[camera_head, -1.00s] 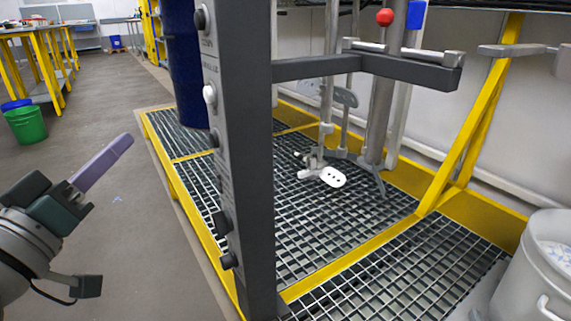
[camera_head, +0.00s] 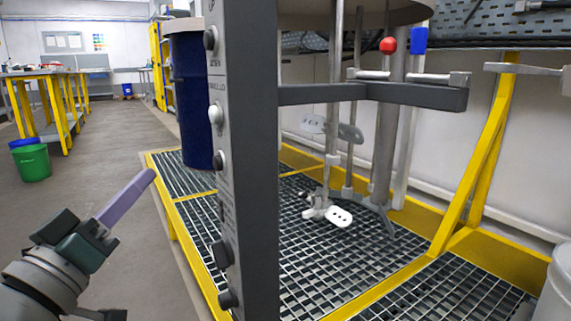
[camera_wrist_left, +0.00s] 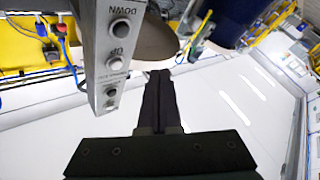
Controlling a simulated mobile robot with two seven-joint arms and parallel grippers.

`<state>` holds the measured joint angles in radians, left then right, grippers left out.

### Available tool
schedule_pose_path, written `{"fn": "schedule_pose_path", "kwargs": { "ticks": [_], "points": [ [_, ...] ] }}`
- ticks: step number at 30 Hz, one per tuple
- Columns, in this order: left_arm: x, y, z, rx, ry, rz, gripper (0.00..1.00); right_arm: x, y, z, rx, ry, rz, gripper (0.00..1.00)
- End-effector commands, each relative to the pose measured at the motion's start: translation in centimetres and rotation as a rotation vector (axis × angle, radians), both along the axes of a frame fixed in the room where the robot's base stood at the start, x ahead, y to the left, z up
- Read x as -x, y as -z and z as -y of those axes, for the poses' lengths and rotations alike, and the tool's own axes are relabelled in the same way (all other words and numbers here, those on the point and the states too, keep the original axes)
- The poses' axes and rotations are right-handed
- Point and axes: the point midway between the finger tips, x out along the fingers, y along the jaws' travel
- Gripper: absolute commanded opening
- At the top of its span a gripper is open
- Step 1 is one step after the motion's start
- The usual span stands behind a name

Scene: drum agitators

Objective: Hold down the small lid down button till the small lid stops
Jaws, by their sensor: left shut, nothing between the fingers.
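A dark grey control column (camera_head: 249,150) stands upright in the middle of the head view. Several buttons run down its left face, including a pale one (camera_head: 215,114) and a black one (camera_head: 221,253). Their labels are too small to read there, so I cannot tell which is the small lid down button. In the left wrist view the column's panel shows a button (camera_wrist_left: 121,28) beside the word DOWN and another button (camera_wrist_left: 115,64) near UP. My left gripper (camera_head: 152,174) has purple fingers, shut and empty, left of the column and apart from it. My right gripper is out of view.
A dark blue drum (camera_head: 193,95) stands behind the column. A round brown lid (camera_head: 350,12) is above the agitator shafts (camera_head: 385,140). The yellow-framed grating (camera_head: 370,270) lies below. Open floor (camera_head: 95,205) is at the left, with a green bin (camera_head: 32,164).

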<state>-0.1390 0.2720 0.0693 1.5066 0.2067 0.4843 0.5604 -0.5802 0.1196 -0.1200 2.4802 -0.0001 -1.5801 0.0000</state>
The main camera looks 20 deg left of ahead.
Motion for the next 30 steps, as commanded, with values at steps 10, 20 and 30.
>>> {"fn": "schedule_pose_path", "kwargs": {
  "ticks": [10, 20, 30],
  "points": [
    [-3.7, 0.2, 3.2, 0.001, 0.0, 0.001, 0.0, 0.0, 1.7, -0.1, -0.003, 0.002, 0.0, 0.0],
    [-5.1, 0.1, 4.4, -0.001, 0.001, -0.002, 0.0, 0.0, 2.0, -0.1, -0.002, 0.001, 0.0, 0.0],
    [-5.1, 0.0, 4.4, -0.001, 0.001, -0.002, 0.0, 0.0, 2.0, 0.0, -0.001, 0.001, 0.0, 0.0]
  ]
}}
